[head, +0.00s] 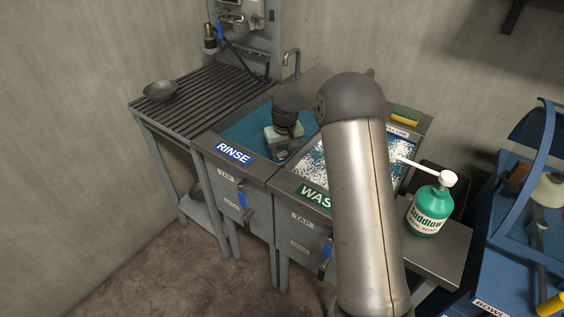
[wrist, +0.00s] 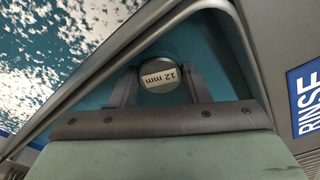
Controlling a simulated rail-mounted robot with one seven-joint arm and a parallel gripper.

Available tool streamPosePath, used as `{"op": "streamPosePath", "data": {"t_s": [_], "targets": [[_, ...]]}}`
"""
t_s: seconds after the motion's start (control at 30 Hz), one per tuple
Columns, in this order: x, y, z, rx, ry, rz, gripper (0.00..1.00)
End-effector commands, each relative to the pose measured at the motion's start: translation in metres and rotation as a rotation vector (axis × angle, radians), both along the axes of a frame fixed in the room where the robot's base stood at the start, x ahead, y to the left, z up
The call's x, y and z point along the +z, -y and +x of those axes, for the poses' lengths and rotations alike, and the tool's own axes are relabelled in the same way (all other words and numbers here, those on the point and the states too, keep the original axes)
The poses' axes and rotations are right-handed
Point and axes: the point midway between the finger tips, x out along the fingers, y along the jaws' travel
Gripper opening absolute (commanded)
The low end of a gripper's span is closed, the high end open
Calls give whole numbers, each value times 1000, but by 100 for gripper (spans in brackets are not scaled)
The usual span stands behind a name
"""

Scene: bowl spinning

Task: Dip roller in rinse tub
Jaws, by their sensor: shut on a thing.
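The rinse tub (head: 247,133) is a grey sink with a blue-teal inside and a blue RINSE label (head: 234,152). My gripper (head: 281,154) is over the near right part of this tub, beside the divider to the wash tub. In the wrist view my gripper (wrist: 158,88) is shut on the roller (wrist: 160,75), seen end-on as a round grey end marked "12 mm". The teal tub interior (wrist: 215,50) lies behind it. The rest of the roller is hidden, and I cannot tell whether it touches water.
The wash tub (head: 312,155), with white foam on blue water, adjoins on the right. A tap (head: 291,60) stands behind. A slatted drainboard (head: 205,92) with a grey bowl (head: 160,91) is at left. A green soap bottle (head: 429,211) stands at right, and a yellow-green sponge (head: 405,116) lies behind.

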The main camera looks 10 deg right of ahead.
Motion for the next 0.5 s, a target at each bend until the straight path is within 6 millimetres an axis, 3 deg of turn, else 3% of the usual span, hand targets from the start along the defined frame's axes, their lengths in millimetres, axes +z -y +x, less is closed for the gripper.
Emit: {"op": "streamPosePath", "data": {"t_s": [0.5], "targets": [[50, 0, 1, 0, 3, 0, 3]]}}
